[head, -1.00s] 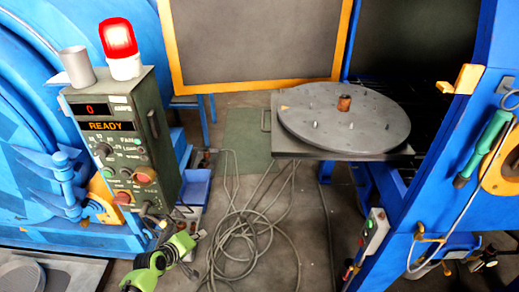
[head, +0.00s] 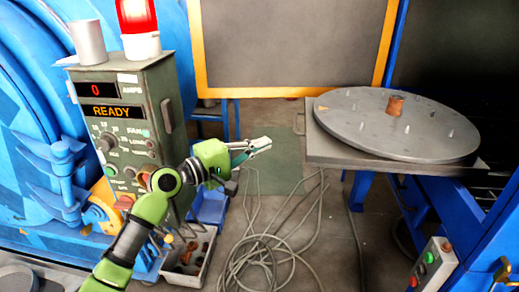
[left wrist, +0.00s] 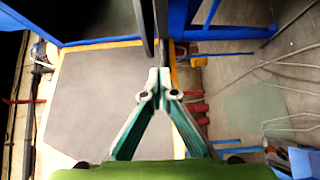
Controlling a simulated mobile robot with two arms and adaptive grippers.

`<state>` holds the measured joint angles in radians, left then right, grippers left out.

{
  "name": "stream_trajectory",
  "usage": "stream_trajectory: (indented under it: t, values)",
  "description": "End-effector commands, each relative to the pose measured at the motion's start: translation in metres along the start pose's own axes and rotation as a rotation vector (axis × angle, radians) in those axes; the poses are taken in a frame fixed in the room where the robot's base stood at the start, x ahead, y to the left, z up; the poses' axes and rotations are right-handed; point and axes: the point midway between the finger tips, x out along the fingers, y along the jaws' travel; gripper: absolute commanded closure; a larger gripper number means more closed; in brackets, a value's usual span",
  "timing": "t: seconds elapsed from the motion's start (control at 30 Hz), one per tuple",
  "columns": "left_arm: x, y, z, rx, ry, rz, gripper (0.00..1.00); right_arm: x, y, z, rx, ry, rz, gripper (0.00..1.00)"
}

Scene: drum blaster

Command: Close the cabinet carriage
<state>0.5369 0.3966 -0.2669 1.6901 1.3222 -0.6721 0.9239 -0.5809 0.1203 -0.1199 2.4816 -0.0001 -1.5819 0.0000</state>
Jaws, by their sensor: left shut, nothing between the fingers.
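The cabinet carriage (head: 323,150) is a flat grey slab that sticks out of the blue cabinet on the right. It carries a round grey turntable (head: 360,128) with short pegs and a rusty brown cylinder (head: 395,105) on it.
A grey control box (head: 135,120) with a red lamp (head: 137,15) stands at the left, close to my left arm. Loose cables (head: 270,245) lie on the floor below. An orange-framed grey panel (head: 290,45) is behind. A small button box (head: 435,262) is at lower right.

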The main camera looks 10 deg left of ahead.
Motion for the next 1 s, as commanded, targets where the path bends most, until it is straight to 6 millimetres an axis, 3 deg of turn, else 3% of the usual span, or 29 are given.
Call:
stream_trajectory:
  t: [0.2, 0.4, 0.6, 1.0]
  values:
    - [0.050, -0.001, 0.001, 0.000, -0.001, 0.002, 1.00, 0.008, 0.000, 0.002, 0.000, 0.000, 0.000, 0.60]
    - [0.078, -0.001, 0.015, 0.002, -0.002, -0.001, 1.00, 0.009, 0.000, 0.003, 0.000, 0.000, 0.000, 0.60]
    - [0.089, -0.001, 0.027, 0.001, 0.001, -0.001, 1.00, 0.009, 0.000, 0.003, 0.000, 0.000, 0.000, 0.60]
    - [0.091, -0.001, 0.028, 0.001, 0.002, -0.002, 1.00, 0.009, -0.001, 0.003, -0.001, 0.000, 0.000, 0.60]
